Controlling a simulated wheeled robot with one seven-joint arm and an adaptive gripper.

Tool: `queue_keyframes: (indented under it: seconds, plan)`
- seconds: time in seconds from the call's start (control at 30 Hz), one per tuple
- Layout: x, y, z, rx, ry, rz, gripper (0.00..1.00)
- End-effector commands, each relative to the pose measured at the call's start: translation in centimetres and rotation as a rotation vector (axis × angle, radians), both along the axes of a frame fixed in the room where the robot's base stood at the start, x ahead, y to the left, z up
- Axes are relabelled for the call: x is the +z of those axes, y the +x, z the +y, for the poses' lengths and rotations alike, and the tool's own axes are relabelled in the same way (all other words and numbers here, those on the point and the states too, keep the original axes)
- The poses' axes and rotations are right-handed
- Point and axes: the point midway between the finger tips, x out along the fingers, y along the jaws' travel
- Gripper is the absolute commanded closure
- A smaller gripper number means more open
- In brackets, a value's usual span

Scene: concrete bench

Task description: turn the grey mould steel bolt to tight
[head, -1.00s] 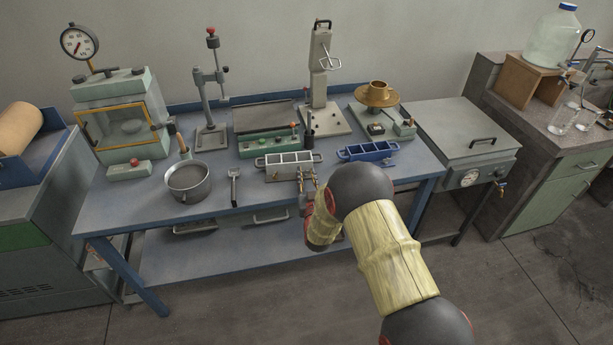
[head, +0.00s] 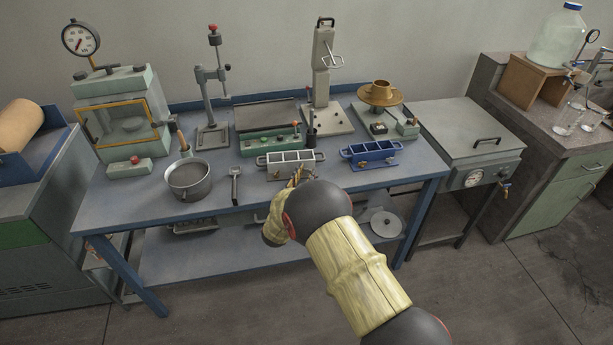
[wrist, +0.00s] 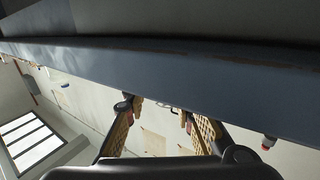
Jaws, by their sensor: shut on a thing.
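The grey mould (head: 290,161) is a divided metal tray with end handles, near the front edge of the blue bench. My gripper (head: 297,174) is at its front side, low by the bench edge, with the forearm covering part of the view. In the wrist view my gripper's yellow-padded fingers (wrist: 162,108) stand with a gap between them, just below the bench edge in the picture. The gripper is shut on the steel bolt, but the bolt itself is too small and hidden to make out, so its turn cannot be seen.
A blue mould (head: 370,153) stands to the right of the grey one. A pot (head: 189,182) and a small scoop-like tool (head: 235,186) are to the left. A green control box (head: 270,141) is behind. The bench's front edge (wrist: 170,70) runs close above my fingers in the wrist view.

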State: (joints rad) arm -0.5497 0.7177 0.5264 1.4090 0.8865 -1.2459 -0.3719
Motion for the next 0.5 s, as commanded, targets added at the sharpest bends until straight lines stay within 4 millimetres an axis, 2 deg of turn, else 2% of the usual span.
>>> queue_keyframes:
  seconds: [0.5]
  plan:
    - [0.09,0.09,0.14,-0.073,-0.001,-0.002,1.0]
